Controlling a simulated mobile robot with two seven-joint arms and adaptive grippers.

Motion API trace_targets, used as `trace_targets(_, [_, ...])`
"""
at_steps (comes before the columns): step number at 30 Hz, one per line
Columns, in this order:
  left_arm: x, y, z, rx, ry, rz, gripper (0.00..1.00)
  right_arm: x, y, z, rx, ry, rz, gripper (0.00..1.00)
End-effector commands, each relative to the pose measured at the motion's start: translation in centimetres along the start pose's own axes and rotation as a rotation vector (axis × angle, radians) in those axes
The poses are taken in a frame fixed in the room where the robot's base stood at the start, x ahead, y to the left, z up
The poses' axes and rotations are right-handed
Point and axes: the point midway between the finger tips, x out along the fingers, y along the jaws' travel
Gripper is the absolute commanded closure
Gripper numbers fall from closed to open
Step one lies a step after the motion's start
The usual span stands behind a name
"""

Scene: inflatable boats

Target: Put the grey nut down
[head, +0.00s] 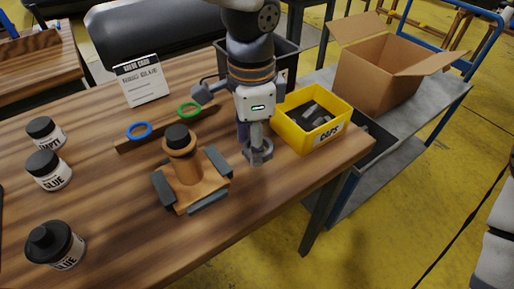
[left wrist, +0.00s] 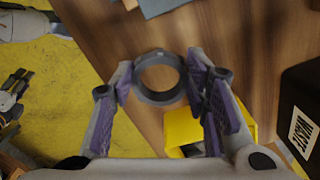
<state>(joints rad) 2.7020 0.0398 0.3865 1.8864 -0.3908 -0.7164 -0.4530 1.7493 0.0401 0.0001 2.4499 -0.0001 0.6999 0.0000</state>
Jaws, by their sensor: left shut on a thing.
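The grey nut (head: 258,153) is a thick ring at the tips of my left gripper (head: 255,145), just left of the yellow caps bin. In the left wrist view the nut (left wrist: 160,78) sits between the purple finger pads of the left gripper (left wrist: 160,90), which is shut on it. The nut is low over the wooden table (head: 275,200); I cannot tell whether it touches the wood. My right gripper is not in view.
A brown valve (head: 187,165) with a black top stands on a padded block left of the nut. Behind it a wooden strip (head: 165,128) carries a blue and a green ring. The yellow caps bin (head: 342,126) is close on the right. The table's front centre is clear.

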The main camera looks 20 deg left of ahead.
Motion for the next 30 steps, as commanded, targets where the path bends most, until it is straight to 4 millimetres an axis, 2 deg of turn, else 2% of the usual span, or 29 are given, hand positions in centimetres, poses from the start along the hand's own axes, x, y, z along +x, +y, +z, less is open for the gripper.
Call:
trace_targets(4, [1.5, -1.0, -0.5, 0.001, -0.001, 0.001, 0.72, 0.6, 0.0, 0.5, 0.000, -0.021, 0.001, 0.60])
trace_targets(9, [4.3, -1.0, -0.5, 0.001, -0.001, -0.003, 0.72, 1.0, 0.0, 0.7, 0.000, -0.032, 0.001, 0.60])
trace_targets(15, [4.0, -1.0, -0.5, 0.001, 0.003, -0.007, 0.72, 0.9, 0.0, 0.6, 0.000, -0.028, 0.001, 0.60])
trace_targets(23, [4.8, -1.0, -0.5, 0.001, 0.003, -0.007, 0.72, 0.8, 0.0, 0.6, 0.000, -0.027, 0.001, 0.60])
trace_targets(24, [4.7, -1.0, -0.5, 0.001, 0.004, -0.007, 0.49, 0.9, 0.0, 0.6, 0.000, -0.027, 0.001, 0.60])
trace_targets(25, [4.7, -1.0, -0.5, 0.001, 0.004, -0.007, 0.42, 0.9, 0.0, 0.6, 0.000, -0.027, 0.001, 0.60])
trace_targets(26, [4.7, -1.0, -0.5, 0.001, 0.004, -0.007, 0.38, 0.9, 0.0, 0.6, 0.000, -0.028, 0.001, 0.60])
trace_targets(30, [4.7, -1.0, -0.5, 0.001, 0.003, -0.007, 0.38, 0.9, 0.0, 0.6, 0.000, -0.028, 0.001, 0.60])
